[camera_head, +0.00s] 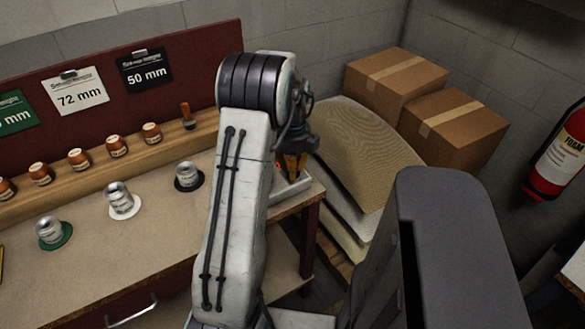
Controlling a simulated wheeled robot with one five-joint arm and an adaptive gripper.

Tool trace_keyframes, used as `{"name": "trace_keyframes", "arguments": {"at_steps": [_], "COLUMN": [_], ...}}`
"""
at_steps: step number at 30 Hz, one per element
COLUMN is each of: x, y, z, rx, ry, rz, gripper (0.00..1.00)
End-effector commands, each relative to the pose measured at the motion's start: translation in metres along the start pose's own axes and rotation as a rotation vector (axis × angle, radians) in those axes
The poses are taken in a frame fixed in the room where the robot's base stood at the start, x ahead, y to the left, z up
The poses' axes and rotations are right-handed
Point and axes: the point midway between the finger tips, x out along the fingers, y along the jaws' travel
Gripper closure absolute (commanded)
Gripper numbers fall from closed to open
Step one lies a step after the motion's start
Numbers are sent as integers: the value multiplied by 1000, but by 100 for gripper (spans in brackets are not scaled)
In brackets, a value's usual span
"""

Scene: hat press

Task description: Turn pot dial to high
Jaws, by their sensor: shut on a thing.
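My gripper (292,163), dark with orange-yellow fingers, points down at the right end of the workbench. It is shut on a small part at a low light-grey unit (291,186) on the bench corner. That part appears to be the pot dial, but the jaws and my arm cover it, so its setting cannot be read. A small red spot shows on the unit, just left of the fingers. My white arm hides the unit's left side.
The workbench (105,250) holds several metal cylinders on coloured discs, including one on a black disc (188,176). Small copper-coloured pots line a wooden ledge (60,190) behind. Stacked sacks (360,150) and cardboard boxes (395,77) stand to the right, with a fire extinguisher (560,153) beyond.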

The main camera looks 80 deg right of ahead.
Motion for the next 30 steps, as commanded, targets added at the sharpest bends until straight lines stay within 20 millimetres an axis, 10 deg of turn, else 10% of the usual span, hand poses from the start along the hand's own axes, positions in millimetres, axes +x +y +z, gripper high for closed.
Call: {"name": "trace_keyframes", "arguments": {"at_steps": [13,14,22,30], "x": [2,2,1,0], "y": [1,1,0,0], "z": [-1,-1,-1,0], "rx": [11,11,10,9], "ry": [4,4,2,0], "rz": [4,4,2,0], "gripper": [100,81,57,55]}}
